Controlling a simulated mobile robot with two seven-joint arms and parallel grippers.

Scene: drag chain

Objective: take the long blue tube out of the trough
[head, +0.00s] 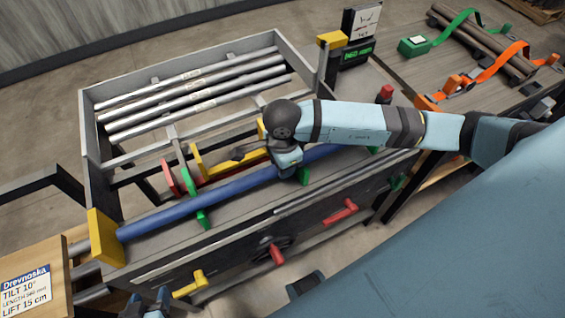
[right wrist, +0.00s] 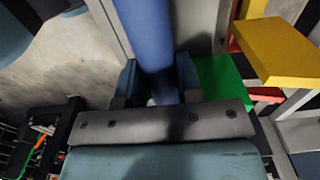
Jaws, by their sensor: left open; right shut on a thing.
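The long blue tube (head: 220,190) lies along the front of the grey metal rack, between a yellow end block (head: 105,238) at the left and the far right part. Green brackets (head: 203,218) stand along it. My right arm reaches in from the right, and its gripper is shut around the tube near its middle. In the right wrist view the fingers (right wrist: 157,85) sit on both sides of the tube (right wrist: 148,35), next to a green bracket (right wrist: 222,80). My left gripper (head: 150,303) is open and empty at the bottom edge, apart from the tube; only its tips show.
Several grey tubes (head: 195,90) lie in the rack behind. Yellow and red handles (head: 342,212) stick out of its front. A bench at upper right holds brown tubes (head: 485,45) with green and orange straps.

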